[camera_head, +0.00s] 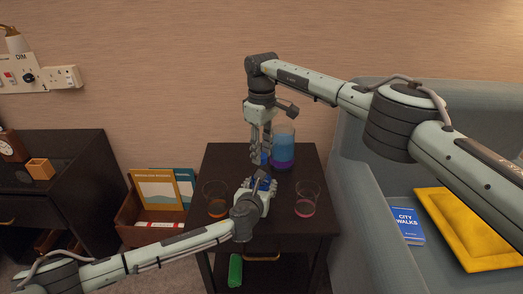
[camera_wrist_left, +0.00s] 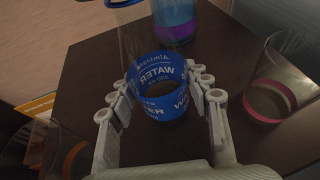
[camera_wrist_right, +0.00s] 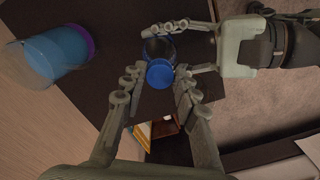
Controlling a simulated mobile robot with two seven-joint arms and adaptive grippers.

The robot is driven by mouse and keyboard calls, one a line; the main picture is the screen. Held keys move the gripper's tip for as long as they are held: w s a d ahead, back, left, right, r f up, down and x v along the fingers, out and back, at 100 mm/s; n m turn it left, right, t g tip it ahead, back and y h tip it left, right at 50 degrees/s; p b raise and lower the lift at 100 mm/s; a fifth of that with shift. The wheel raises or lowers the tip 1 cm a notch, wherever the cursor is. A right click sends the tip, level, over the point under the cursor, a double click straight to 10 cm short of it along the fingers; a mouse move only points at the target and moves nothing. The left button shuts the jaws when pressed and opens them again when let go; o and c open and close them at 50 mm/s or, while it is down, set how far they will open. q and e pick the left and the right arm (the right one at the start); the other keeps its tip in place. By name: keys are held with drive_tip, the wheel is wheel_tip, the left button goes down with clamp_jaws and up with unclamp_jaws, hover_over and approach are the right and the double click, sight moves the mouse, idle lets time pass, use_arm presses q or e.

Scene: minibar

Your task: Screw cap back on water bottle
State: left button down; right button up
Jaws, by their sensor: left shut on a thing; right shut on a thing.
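The clear water bottle with a blue label (camera_wrist_left: 158,98) stands on the dark side table (camera_head: 285,225). My left gripper (camera_head: 266,184) is shut around its labelled part; the bottle also shows in the right wrist view (camera_wrist_right: 154,50). My right gripper (camera_head: 262,154) points down above the table, shut on the blue cap (camera_wrist_right: 160,73). In the right wrist view the cap sits between my right fingertips and overlaps the bottle. I cannot tell whether cap and bottle touch. My left gripper hides much of the bottle in the head view.
A tall blue-and-purple tumbler (camera_head: 283,149) stands behind the grippers. A glass with orange at its base (camera_head: 217,205) is to the left, one with pink (camera_head: 305,206) to the right. A blue-grey armchair (camera_head: 365,190) borders the table's right side.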

drive_tip(key=o, duration=0.6)
drive_tip(key=shift+o, duration=0.2)
drive_tip(key=shift+r, duration=0.1)
drive_tip(key=shift+r, duration=2.2)
drive_tip(key=shift+o, duration=0.6)
drive_tip(key=o, duration=0.4)
drive_tip(key=shift+o, duration=0.2)
drive_tip(key=shift+r, duration=0.1)
wheel_tip(320, 180, up, 12)
